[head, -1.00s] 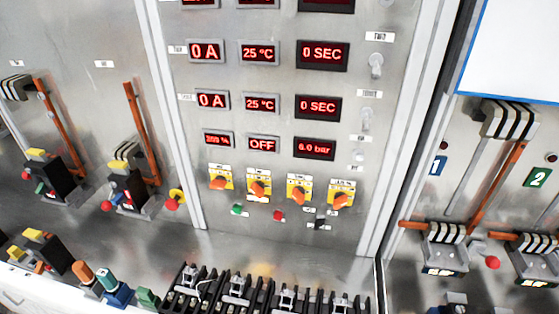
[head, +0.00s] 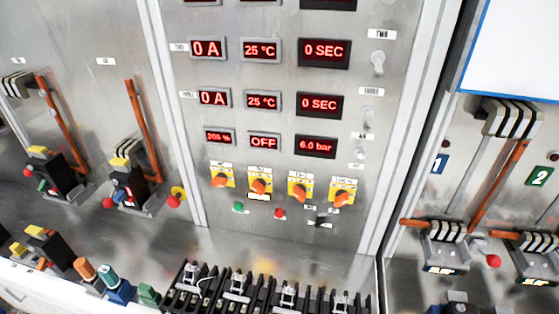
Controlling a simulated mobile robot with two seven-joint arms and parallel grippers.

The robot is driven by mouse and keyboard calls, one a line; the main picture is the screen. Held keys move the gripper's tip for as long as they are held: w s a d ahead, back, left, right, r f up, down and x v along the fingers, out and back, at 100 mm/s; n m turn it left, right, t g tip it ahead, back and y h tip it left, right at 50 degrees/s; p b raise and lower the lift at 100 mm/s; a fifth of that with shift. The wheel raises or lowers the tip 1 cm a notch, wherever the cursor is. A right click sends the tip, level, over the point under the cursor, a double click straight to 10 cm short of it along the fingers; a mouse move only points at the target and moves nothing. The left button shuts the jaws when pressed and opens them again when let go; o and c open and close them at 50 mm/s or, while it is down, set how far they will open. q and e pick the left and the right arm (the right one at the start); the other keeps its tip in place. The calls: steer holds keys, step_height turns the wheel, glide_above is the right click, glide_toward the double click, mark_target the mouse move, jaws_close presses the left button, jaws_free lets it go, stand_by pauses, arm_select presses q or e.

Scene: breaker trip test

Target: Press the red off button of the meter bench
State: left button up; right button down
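The meter bench is a grey metal panel (head: 180,140) with rows of red digital displays, seen in the middle of the head view. A small red button (head: 279,214) sits low on the panel, below a row of orange rotary knobs on yellow plates. A green button (head: 238,207) is to its left. A small black switch (head: 320,221) is to its right. One display (head: 263,142) reads OFF, and the one beside it (head: 316,147) reads 6.0 bar. Neither of my grippers shows in the head view.
Black breaker parts (head: 236,290) stand in a row on the ledge below the panel. Breakers with orange bars (head: 137,130) stand on the left, with similar ones (head: 446,240) on the right. Bare metal lies between the red button and the black parts.

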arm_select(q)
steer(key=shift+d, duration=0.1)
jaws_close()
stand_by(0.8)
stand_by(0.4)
